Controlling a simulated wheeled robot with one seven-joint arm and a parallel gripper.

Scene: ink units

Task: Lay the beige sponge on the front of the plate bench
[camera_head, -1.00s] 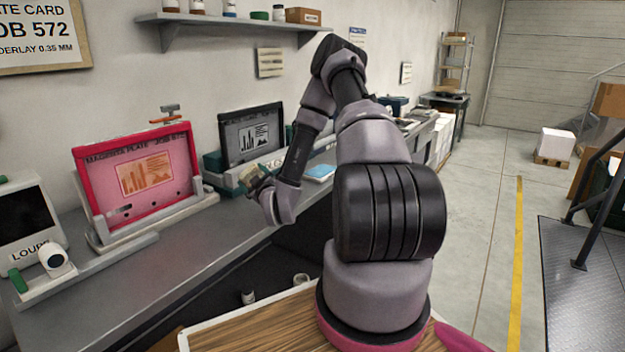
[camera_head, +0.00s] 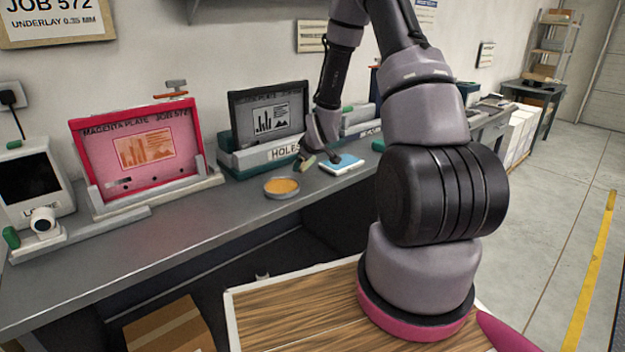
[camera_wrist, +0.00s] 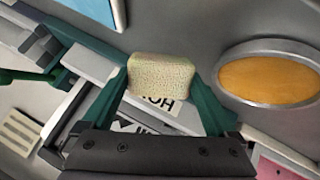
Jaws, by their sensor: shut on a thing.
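The beige sponge (camera_wrist: 160,78) is a small pale block between the green fingers of my gripper (camera_wrist: 161,92) in the wrist view. My gripper is shut on it. In the head view my gripper (camera_head: 308,163) hangs over the grey plate bench (camera_head: 215,218), in front of the black plate in its holder. The sponge is small there and partly hidden by the gripper. The height of the sponge above the bench is hard to tell.
A round dish with orange contents (camera_head: 281,187) stands on the bench, left of my gripper. A blue-topped pad (camera_head: 341,164) lies to the right. The black plate (camera_head: 268,115) and magenta plate (camera_head: 140,150) stand behind. The left front of the bench is clear.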

